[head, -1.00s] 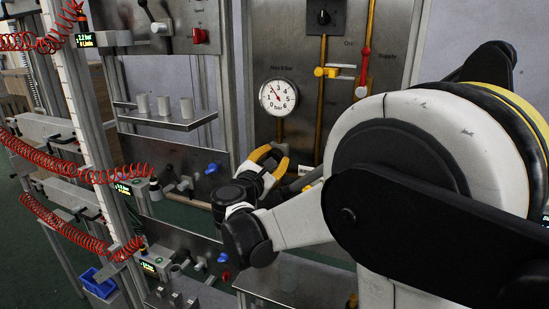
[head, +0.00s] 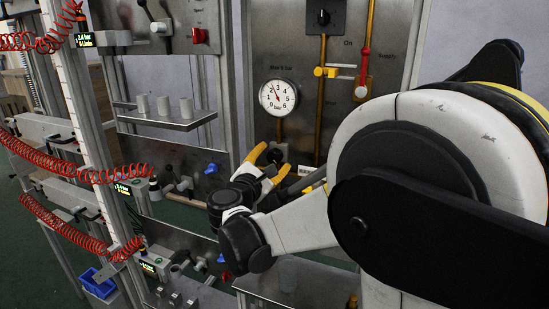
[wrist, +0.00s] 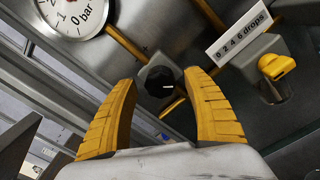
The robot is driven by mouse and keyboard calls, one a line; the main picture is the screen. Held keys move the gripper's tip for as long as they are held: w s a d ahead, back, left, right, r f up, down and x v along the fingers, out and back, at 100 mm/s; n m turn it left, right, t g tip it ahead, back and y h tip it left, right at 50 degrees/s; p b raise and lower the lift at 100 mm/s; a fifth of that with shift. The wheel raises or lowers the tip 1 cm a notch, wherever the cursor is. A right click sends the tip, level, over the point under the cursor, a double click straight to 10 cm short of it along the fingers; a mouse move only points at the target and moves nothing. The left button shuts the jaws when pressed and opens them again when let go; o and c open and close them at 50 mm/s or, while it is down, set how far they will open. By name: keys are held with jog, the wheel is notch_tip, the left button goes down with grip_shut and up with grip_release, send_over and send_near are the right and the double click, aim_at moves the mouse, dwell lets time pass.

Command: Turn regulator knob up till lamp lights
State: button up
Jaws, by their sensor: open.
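The regulator knob (wrist: 160,87) is black and round on a grey body, seen between my fingers in the wrist view. It also shows as a dark shape near the fingertips in the head view (head: 276,154). My gripper (wrist: 161,79) has two yellow fingers spread apart, one either side of the knob, with visible gaps. In the head view my gripper (head: 274,157) sits below the round gauge. The white pressure gauge (head: 277,97) has its needle between 2 and 3 bar. I cannot make out a lit lamp.
A yellow knob (wrist: 278,65) stands right of the regulator, below a drops label (wrist: 238,35). Brass pipes run beside it. A red-handled supply valve (head: 364,66) is higher up. Red coiled hoses (head: 60,158) and a shelf with white cups (head: 165,122) are left.

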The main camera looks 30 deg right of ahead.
jog(key=v, duration=1.1)
jog(key=shift+d, duration=0.1)
jog(key=s+d+f+m+g+y+b, duration=0.25)
jog(key=s+f+m+y, duration=0.45)
jog(key=f, duration=0.4)
jog(key=s+a+f+m+g+y+b, duration=0.1)
jog(key=s+a+f+m+y+b, duration=0.2)
jog(key=s+a+f+m+y, duration=0.4)
jog(key=s+a+f+m, duration=0.2)
jog(key=s+a+m, duration=0.2)
jog(key=s, duration=0.1)
jog(key=shift+m+g+b, duration=0.3)
jog(key=shift+g+b, duration=0.05)
jog(key=shift+s+a, duration=0.15)
dwell(2.0)
